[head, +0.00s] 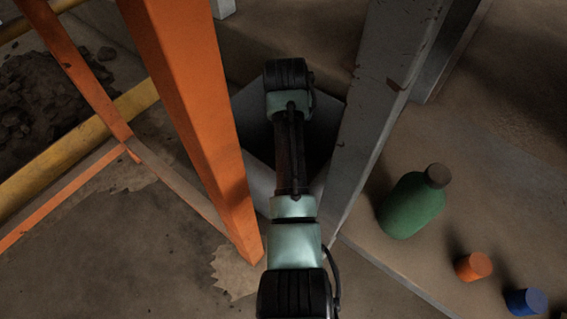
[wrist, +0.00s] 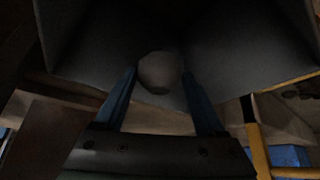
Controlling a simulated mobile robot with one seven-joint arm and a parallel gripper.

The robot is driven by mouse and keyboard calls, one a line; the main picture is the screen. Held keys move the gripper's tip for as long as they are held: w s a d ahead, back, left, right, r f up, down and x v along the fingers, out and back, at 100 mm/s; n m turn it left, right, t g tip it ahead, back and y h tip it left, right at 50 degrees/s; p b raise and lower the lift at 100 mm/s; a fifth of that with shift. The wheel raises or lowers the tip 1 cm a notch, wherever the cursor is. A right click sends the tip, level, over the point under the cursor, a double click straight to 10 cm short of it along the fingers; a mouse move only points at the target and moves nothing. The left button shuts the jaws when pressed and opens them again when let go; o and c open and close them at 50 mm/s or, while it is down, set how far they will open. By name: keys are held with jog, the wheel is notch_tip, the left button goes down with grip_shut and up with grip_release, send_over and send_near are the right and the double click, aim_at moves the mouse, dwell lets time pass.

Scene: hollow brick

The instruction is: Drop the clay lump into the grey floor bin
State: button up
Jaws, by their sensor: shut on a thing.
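The clay lump (wrist: 158,72) is a pale grey-brown rounded ball in the wrist view. My gripper (wrist: 160,78) is shut on it, with one blue finger on each side. The grey floor bin (head: 254,118) stands between the orange post and the grey post in the head view. My arm reaches over its dark opening and hides part of it. My gripper and the lump are hidden in the head view. In the wrist view the bin's grey walls (wrist: 90,45) show behind the lump. How far the lump is from the bin cannot be told.
An orange post (head: 190,100) stands close left of my arm, and a grey post (head: 385,90) close right. A green bottle (head: 411,207), an orange cylinder (head: 473,266) and a blue cylinder (head: 526,301) stand at the right. A yellow pipe (head: 75,145) and dark rubble (head: 45,95) are at the left.

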jog(key=o, duration=1.5)
jog(key=shift+c, duration=0.2)
jog(key=shift+r, duration=0.15)
jog(key=p+v, duration=0.9)
jog(key=v, duration=0.3)
jog(key=shift+s+r+p, duration=0.2)
jog(key=shift+r+p, duration=0.1)
jog(key=shift+p, duration=0.1)
jog(key=b+x, duration=1)
jog(key=x, duration=0.3)
jog(key=shift+f, duration=0.15)
jog(key=shift+r+p, duration=0.6)
jog(key=shift+p, duration=0.05)
jog(key=shift+r+p, duration=0.6)
jog(key=shift+p, duration=0.25)
